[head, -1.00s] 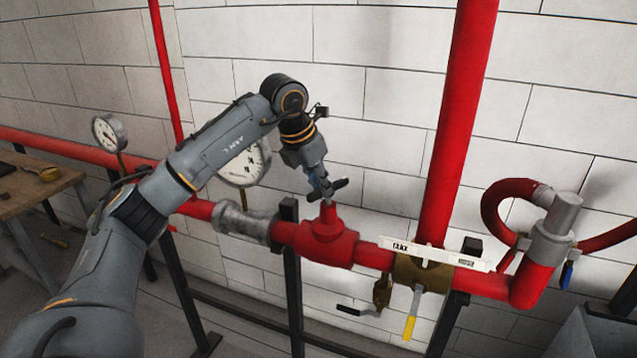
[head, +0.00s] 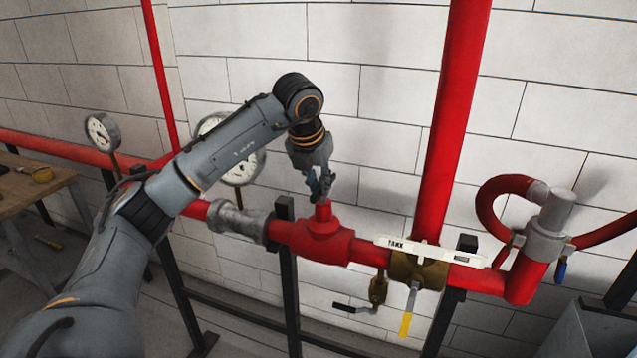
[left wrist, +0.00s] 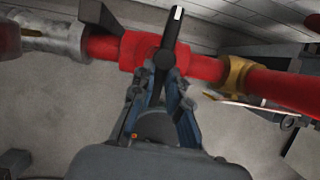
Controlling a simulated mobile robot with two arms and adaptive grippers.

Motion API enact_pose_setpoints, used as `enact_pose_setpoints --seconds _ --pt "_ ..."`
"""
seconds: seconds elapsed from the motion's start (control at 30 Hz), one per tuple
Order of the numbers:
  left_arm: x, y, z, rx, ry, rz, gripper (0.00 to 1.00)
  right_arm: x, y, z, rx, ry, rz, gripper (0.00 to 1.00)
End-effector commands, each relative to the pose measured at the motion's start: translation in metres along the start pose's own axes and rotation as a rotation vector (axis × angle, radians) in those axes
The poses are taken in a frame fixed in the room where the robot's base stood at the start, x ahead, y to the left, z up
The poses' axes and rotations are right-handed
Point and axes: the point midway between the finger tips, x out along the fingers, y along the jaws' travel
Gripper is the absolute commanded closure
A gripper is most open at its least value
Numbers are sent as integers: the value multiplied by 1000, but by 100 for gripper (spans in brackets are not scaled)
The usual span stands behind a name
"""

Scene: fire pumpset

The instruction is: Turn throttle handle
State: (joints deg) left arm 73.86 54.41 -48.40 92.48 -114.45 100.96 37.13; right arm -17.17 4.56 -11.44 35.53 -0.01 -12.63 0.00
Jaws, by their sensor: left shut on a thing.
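The throttle handle is a dark lever on top of the red valve body (head: 320,238). In the left wrist view the handle (left wrist: 171,38) points away from me, with a pale tip, and crosses over the red pipe. My left gripper (head: 319,186) is above the valve stem, pointing down. In the left wrist view its fingers (left wrist: 161,88) are on either side of the handle's near end, shut on it. In the head view the gripper mostly hides the handle. My right gripper is not in view.
A red upright pipe (head: 456,130) stands right of the valve. A brass valve with a yellow-tipped lever (head: 406,324) and a white label (head: 430,251) are nearby. Two gauges (head: 102,132) and a wooden bench (head: 38,195) are at left. A block wall is behind.

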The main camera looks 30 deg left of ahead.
Motion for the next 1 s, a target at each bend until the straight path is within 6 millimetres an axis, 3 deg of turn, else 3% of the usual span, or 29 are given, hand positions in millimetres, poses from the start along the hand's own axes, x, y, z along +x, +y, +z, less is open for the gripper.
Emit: enact_pose_setpoints --seconds 0.17,0.2,0.3,0.67,0.77,1.0 --pt "0 0 0 1 0 0 100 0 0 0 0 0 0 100" --pt "0 0 0 1 -1 0 79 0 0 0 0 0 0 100" --pt "0 0 0 1 -1 -1 62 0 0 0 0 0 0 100" --pt "-5 0 1 2 -1 -1 62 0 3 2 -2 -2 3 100" --pt "-17 0 1 2 -4 -2 62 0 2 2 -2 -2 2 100" --pt "-68 0 2 1 -5 -1 62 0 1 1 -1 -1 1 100"
